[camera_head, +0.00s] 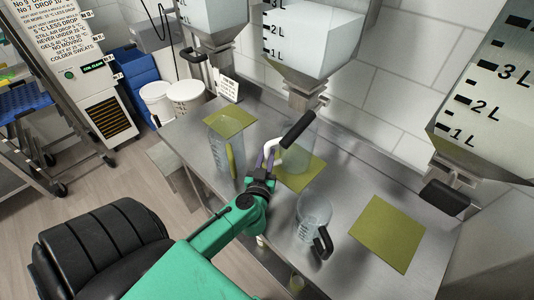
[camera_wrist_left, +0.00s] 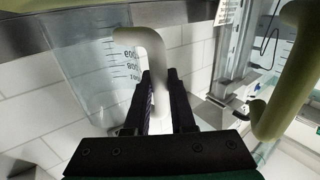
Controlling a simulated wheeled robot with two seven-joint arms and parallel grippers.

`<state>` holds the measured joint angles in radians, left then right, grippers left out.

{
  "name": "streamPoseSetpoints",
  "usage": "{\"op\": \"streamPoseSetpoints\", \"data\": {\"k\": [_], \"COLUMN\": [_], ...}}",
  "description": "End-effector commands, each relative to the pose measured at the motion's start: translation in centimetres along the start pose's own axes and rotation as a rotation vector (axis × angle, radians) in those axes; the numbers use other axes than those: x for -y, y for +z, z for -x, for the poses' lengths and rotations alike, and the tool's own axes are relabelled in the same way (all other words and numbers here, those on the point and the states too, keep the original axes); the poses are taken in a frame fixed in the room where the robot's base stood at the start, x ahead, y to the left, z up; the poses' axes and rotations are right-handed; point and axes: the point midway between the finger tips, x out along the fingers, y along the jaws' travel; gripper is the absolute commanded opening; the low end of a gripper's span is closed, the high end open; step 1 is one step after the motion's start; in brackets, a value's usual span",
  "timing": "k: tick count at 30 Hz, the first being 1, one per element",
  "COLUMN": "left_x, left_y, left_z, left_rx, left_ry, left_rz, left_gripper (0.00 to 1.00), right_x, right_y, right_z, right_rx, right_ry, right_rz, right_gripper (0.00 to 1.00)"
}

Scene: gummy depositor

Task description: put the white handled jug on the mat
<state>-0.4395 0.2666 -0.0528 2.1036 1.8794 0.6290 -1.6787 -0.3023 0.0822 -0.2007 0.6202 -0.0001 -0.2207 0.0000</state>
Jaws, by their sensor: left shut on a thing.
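The white handled jug (camera_head: 303,145) is clear, with its bent white handle (camera_head: 290,153) facing my left gripper (camera_head: 268,165). The gripper is shut on this handle; the left wrist view shows the handle (camera_wrist_left: 152,50) between the dark fingers (camera_wrist_left: 158,95) and the jug's marked wall (camera_wrist_left: 95,70) beyond. The jug stands over an olive mat (camera_head: 296,184) under the middle hopper. I cannot tell whether its base touches the mat. My right gripper is not in view.
A clear jug with an olive handle (camera_head: 229,160) stands just left of the gripper, and a black-handled jug (camera_head: 313,208) to the right. Another mat (camera_head: 388,233) lies bare at right; one (camera_head: 230,118) lies at left. A black lever (camera_head: 297,129) overhangs the held jug.

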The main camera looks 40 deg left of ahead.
Motion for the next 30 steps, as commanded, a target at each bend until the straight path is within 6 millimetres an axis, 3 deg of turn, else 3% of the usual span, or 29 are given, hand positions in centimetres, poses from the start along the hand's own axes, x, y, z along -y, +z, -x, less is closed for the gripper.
{"op": "streamPoseSetpoints", "data": {"k": [5,6,8,17,22,30], "left_x": [0.0,0.0,0.0,0.0,0.0,0.0], "left_y": [0.3,0.3,0.4,0.5,-0.9,-0.4], "left_z": [0.0,0.0,0.0,0.1,0.1,6.2], "left_rx": [-0.001,0.001,0.001,0.004,0.002,0.007], "left_ry": [0.0,0.0,0.0,0.0,0.0,0.0], "left_rz": [0.001,0.0,0.0,-0.001,0.001,0.0], "left_gripper": [0.0,0.34,0.53,0.53,0.53,0.53], "right_x": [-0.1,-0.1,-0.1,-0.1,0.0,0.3], "right_y": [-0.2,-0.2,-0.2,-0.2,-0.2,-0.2], "right_z": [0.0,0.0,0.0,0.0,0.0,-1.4], "right_rx": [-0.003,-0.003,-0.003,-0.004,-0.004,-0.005], "right_ry": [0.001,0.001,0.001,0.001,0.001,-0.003], "right_rz": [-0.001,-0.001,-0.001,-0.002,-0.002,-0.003], "right_gripper": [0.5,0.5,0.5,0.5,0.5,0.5]}}
